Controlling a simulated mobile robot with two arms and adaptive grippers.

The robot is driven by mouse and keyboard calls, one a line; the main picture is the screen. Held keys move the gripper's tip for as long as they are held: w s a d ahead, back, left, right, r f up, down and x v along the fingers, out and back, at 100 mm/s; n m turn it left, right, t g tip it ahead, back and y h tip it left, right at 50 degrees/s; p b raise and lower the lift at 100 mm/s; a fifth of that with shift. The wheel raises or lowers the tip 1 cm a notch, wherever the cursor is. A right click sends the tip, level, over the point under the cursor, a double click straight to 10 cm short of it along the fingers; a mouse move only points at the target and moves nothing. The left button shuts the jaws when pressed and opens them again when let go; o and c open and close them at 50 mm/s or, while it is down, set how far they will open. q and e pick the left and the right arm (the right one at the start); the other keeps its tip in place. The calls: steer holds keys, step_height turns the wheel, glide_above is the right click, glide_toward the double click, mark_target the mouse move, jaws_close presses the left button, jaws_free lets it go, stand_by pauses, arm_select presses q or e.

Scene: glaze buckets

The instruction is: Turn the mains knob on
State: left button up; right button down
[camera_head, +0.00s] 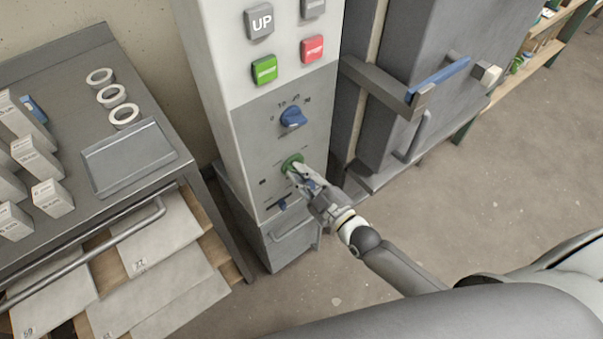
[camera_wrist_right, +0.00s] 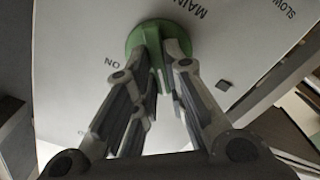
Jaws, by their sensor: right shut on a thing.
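The mains knob is a green round knob (camera_head: 291,163) low on the grey panel of the control column. In the right wrist view the green knob (camera_wrist_right: 150,36) shows its disc and raised grip, with the letters "MAIN" and "ON" printed around it. My right gripper (camera_head: 297,173) is at the knob, and in the wrist view its fingers (camera_wrist_right: 163,65) are shut on the knob's grip from both sides. The fingers hide part of the grip. My left gripper is not in view.
Above the knob are a blue knob (camera_head: 293,117) and several buttons, including a green one (camera_head: 264,69) and a red one (camera_head: 312,48). A grey cabinet with a blue-marked latch (camera_head: 438,80) stands to the right. A metal bench with a tray (camera_head: 128,157) stands left. Open floor lies at right.

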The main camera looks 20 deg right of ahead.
steer(key=shift+w+d+m, duration=0.1)
steer(key=shift+d+m, duration=0.05)
steer(key=shift+m, duration=2.65)
steer(key=shift+d+m, duration=0.1)
steer(key=shift+m, duration=2.7)
steer(key=shift+w+d+m, duration=0.1)
steer(key=shift+d+m, duration=0.05)
steer(key=shift+m, duration=2.65)
steer(key=c, duration=1.5)
jaws_free()
steer(key=shift+s, duration=0.15)
steer(key=v, duration=1.2)
